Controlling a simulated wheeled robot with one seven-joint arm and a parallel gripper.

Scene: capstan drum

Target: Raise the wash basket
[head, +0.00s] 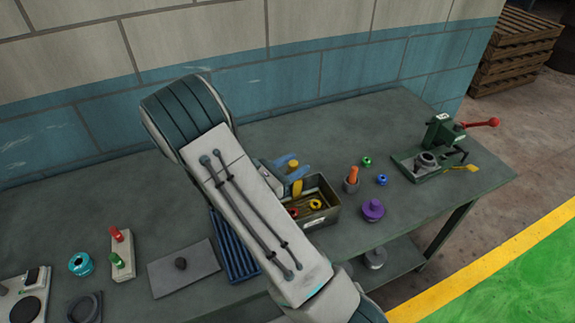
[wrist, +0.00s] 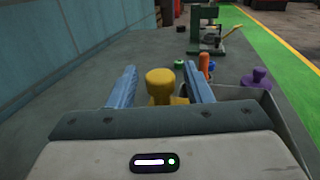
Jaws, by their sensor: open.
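The wash basket appears to be the part with a yellow knob (head: 293,163) and a curved yellow handle (head: 297,187) at the grey tub (head: 333,215). Several coloured rings lie inside the tub. My gripper (head: 291,170) is open, with its blue fingers on either side of the knob. In the wrist view the yellow knob (wrist: 160,82) stands upright between the two fingers, with visible gaps to both. The lower part of the knob and much of the tub are hidden by my gripper and arm.
Right of the tub are an orange peg in a cup (head: 352,178), a purple knobbed piece (head: 373,209), and green and blue rings. A green press with a red handle (head: 440,135) stands at the bench's right end.

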